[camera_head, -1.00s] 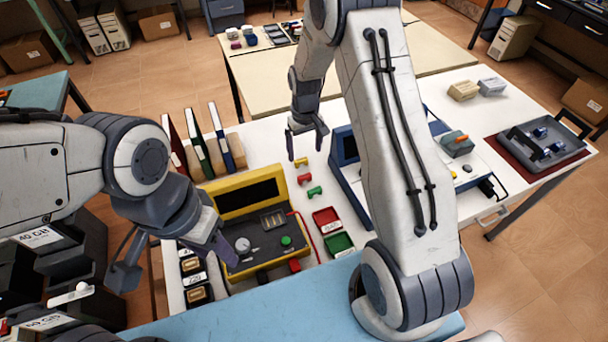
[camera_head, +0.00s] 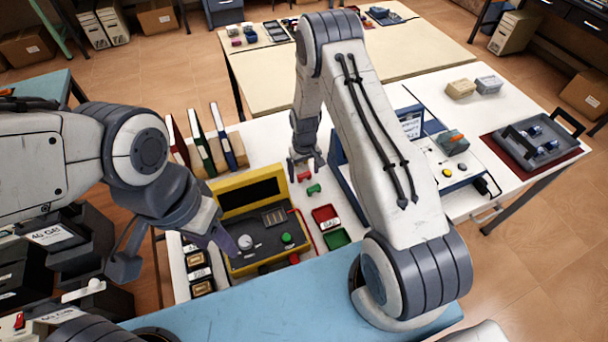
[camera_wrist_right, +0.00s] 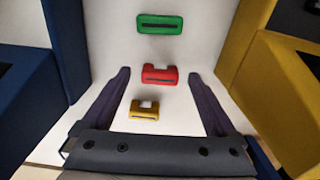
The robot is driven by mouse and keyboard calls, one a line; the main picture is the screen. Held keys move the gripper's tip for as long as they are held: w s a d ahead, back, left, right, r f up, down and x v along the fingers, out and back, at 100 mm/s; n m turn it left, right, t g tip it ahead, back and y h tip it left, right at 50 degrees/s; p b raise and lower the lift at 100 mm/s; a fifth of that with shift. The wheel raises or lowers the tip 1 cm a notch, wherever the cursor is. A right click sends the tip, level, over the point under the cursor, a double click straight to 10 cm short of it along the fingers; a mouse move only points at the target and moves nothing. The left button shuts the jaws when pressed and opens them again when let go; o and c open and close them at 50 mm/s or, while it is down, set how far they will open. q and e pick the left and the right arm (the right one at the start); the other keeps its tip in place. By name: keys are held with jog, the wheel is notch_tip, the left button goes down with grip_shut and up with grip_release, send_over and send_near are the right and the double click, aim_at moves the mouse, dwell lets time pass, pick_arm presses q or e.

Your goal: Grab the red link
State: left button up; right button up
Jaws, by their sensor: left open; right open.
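The red link (camera_head: 304,176) lies on the white table between the yellow case and the blue device. In the right wrist view the red link (camera_wrist_right: 160,76) sits between the tips of my open right gripper (camera_wrist_right: 158,78), apart from both fingers. The green link (camera_wrist_right: 160,24) lies beyond it and the yellow link (camera_wrist_right: 144,110) lies nearer the palm. The green link also shows in the head view (camera_head: 314,189); the yellow one is hidden there behind my right gripper (camera_head: 305,170). My left gripper (camera_head: 180,262) is open and empty, left of the yellow case.
The yellow case (camera_head: 236,198) and the blue device (camera_head: 345,170) stand close on either side of the links. A red bin (camera_head: 325,215) and a green bin (camera_head: 338,238) lie nearer me. A grey tray (camera_head: 545,148) is at the right.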

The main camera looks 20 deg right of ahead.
jog(key=c, duration=1.4)
jog(key=shift+r, duration=0.1)
